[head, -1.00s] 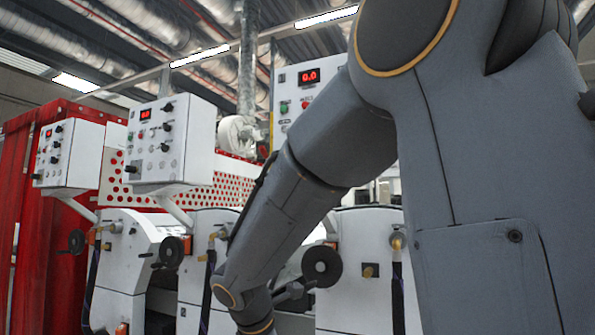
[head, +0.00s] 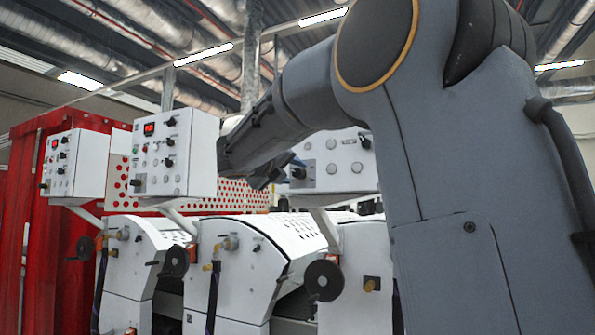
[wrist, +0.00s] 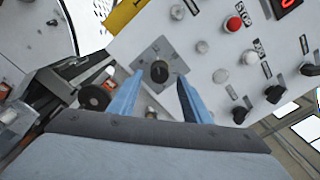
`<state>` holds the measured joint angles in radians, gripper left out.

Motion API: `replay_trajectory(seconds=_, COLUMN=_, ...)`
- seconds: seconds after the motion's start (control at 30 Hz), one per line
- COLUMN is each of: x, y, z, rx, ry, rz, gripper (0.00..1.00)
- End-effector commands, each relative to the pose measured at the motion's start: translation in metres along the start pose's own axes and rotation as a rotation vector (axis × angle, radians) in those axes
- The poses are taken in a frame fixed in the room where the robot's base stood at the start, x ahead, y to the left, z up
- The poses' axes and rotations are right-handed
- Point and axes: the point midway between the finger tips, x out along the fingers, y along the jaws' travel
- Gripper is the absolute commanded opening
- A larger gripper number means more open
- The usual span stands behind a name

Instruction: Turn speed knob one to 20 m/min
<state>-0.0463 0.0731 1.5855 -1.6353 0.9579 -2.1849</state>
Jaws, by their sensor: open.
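In the head view my gripper (head: 286,163) is at the lower left of the right-hand white control panel (head: 340,172). A black knob (head: 298,173) sits there; it also shows in the wrist view (wrist: 159,71) on a square grey metal plate (wrist: 148,55). In the wrist view my gripper (wrist: 160,77) is open, its two blue fingers pointing at the panel. The knob appears between the fingertips, and neither finger visibly touches it. I cannot read a knob label. A red display (wrist: 287,4) is partly cut off, so its number is unreadable.
The panel also carries a red button (wrist: 233,24) and several other black knobs, such as one at its lower edge (wrist: 240,114). Two similar panels stand to the left, the nearer one (head: 176,155) close to my arm. A black handwheel (head: 324,280) is below.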

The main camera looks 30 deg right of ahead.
Motion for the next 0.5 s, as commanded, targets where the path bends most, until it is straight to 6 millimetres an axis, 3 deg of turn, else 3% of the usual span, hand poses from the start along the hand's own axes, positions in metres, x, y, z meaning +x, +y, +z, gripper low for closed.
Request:
replay_trajectory(seconds=0.23, x=0.033, y=-0.001, z=0.0, rx=0.002, ry=0.002, rz=0.0, gripper=0.44)
replay_trajectory(seconds=0.5, x=0.042, y=0.0, z=0.0, rx=0.002, ry=0.001, rz=0.001, gripper=0.44)
